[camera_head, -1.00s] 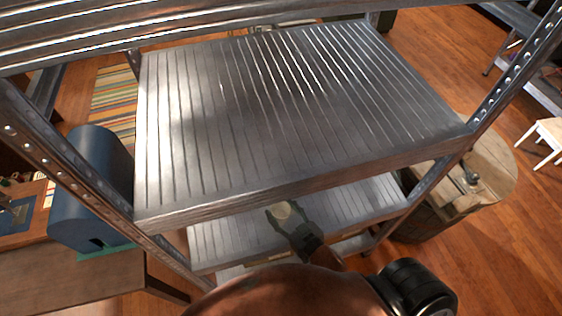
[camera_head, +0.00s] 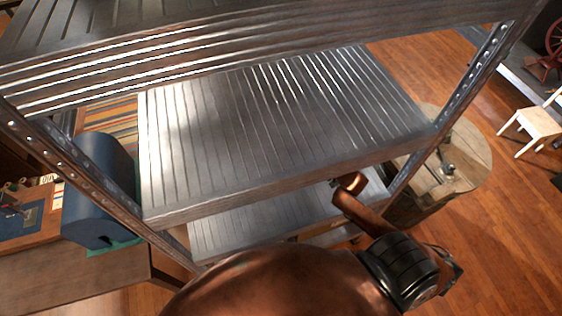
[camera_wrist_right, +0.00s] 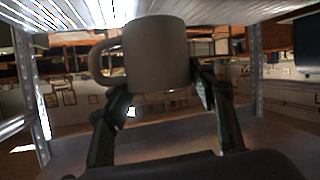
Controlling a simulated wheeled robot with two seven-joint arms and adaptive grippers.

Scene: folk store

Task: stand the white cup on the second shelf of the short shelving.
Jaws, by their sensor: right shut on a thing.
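The white cup (camera_wrist_right: 158,52) is in the right wrist view, looking upright in that picture with its handle on the left. My right gripper (camera_wrist_right: 164,88) is shut on it, one finger on each side of its lower part. In the head view, my right arm reaches in under a ribbed metal board (camera_head: 270,125) of the shelving, above a lower board (camera_head: 255,222). The upper board hides the cup and gripper there. Whether the cup touches a board cannot be told. My left gripper is out of view.
Metal uprights stand at the left (camera_head: 60,150) and right (camera_head: 470,85) of the shelving. A blue rounded box (camera_head: 98,190) is at the left.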

